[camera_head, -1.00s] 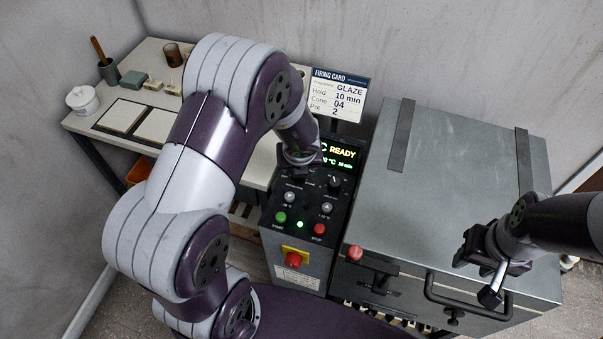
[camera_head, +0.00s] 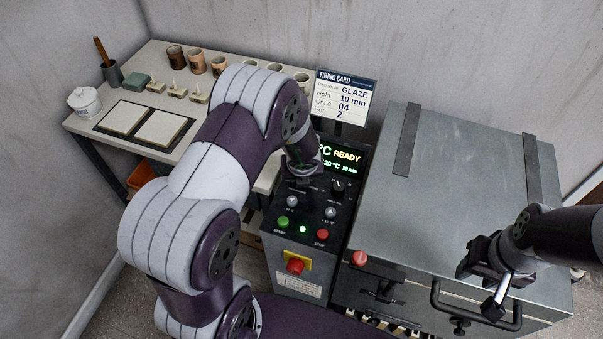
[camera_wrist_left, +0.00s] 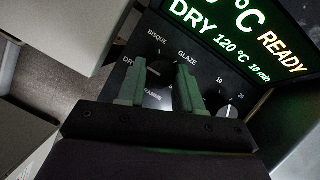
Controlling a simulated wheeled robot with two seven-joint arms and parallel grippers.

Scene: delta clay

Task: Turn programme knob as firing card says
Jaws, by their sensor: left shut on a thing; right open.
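The firing card (camera_head: 345,98) reads GLAZE, hold 10 min, cone 04, pot 2. The control panel's display (camera_head: 343,158) shows READY; in the left wrist view the display (camera_wrist_left: 235,40) reads DRY, 120 °C, 10 min, READY. The programme knob (camera_wrist_left: 159,72) is dark, with BISQUE, GLAZE and a partly hidden DRY printed around it. My left gripper (camera_wrist_left: 160,86) is shut on this knob, with a green finger on each side. In the head view my left gripper (camera_head: 304,176) hides the knob. My right gripper (camera_head: 488,282) is open near the kiln's front handle.
A second knob (camera_head: 338,187) marked 10 and 20 sits close right of the programme knob. Below are green (camera_head: 283,222) and red (camera_head: 322,235) buttons and a red emergency stop (camera_head: 295,266). The kiln (camera_head: 450,190) stands right; a table (camera_head: 240,60) with cups stands left.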

